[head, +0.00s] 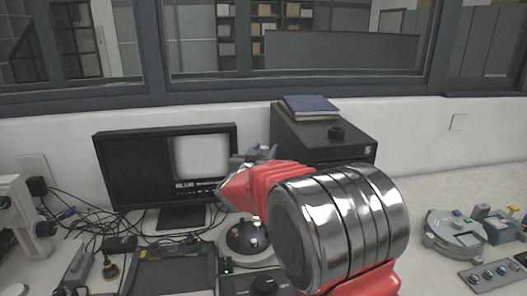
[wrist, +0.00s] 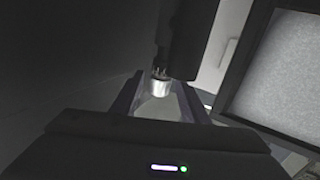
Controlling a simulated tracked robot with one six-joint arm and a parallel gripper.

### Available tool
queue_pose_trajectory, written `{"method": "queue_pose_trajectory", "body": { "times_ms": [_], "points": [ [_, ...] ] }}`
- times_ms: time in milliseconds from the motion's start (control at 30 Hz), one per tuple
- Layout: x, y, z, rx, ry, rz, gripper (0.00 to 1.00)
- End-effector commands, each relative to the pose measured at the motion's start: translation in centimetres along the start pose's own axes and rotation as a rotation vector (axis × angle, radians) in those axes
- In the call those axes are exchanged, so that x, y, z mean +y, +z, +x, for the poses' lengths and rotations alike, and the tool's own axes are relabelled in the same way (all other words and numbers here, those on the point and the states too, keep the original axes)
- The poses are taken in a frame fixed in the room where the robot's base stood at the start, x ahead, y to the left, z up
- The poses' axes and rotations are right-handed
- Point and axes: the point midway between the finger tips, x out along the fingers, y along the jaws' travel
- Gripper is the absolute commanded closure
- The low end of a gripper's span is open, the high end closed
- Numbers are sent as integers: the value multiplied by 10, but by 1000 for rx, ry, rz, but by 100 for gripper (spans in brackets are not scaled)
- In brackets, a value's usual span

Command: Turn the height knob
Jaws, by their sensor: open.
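I cannot tell for sure which part is the height knob. Another black knob (head: 264,286) sits on a low dark unit at the bottom edge. My gripper (head: 254,155) is open, in front of the monitor's right edge, partly hidden by my red arm. In the wrist view a small shiny metal cylinder (wrist: 160,86) shows beneath a dark upright column (wrist: 186,38). I cannot tell whether my gripper touches anything.
A monitor (head: 120,165) with a grey picture stands on the bench; its screen also shows in the wrist view (wrist: 275,85). A dark box (head: 300,137) carries a blue book (head: 310,104). Cables (head: 75,215) lie at left. A grey round fixture (head: 455,235) stands at right.

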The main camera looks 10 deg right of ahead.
Motion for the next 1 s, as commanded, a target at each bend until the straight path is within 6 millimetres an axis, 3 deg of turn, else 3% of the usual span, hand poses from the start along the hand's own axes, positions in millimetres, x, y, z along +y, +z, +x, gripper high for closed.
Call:
{"method": "queue_pose_trajectory", "body": {
  "times_ms": [600,1000],
  "points": [
    [0,0,-1,0,-1,1,99],
    [1,-3,0,8,-61,2,100]
  ]
}}
